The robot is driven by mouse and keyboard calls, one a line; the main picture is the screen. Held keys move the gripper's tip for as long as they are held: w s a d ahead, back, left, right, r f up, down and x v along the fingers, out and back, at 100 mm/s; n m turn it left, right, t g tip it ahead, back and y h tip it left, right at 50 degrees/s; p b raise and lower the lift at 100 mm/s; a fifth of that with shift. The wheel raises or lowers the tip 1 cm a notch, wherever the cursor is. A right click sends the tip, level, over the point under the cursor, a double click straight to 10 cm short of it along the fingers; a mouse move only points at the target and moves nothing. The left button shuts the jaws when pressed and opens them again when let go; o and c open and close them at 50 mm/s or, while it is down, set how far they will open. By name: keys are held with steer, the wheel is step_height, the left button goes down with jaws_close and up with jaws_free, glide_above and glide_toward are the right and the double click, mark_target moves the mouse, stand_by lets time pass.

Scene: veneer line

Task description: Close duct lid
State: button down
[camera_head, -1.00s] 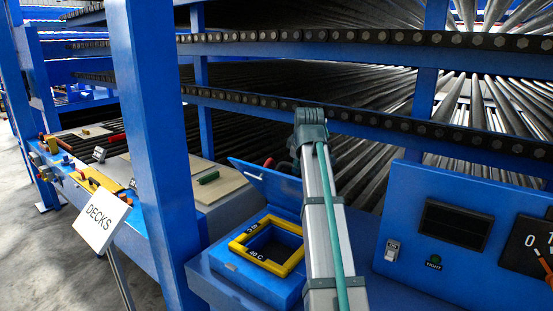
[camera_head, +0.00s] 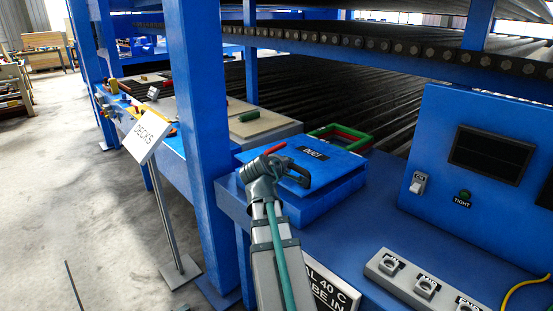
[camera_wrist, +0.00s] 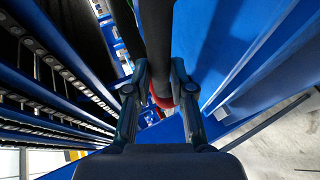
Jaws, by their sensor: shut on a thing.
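The blue duct box (camera_head: 325,205) stands on the blue bench, left of the control panel. Its lid (camera_head: 340,168), labelled DUCT, lies down over the opening and hides the inside. I cannot tell whether it sits fully flush. My gripper (camera_head: 289,170) is at the lid's left side. The gripper covers part of the lid's left side, and the exact contact is hard to see.
A blue post (camera_head: 208,110) stands close on the left, with a DECKS sign (camera_head: 147,136) beyond it. Red and green frames (camera_head: 342,137) lie behind the box. The control panel (camera_head: 490,150) and a grey button box (camera_head: 420,285) stand to the right, with bare bench between.

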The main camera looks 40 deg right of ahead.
steer(key=shift+f, duration=0.75)
steer(key=shift+a, duration=0.15)
steer(key=c, duration=1)
jaws_free()
steer(key=v, duration=0.7)
steer(key=shift+s+a+r, duration=0.1)
steer(key=shift+r, duration=0.05)
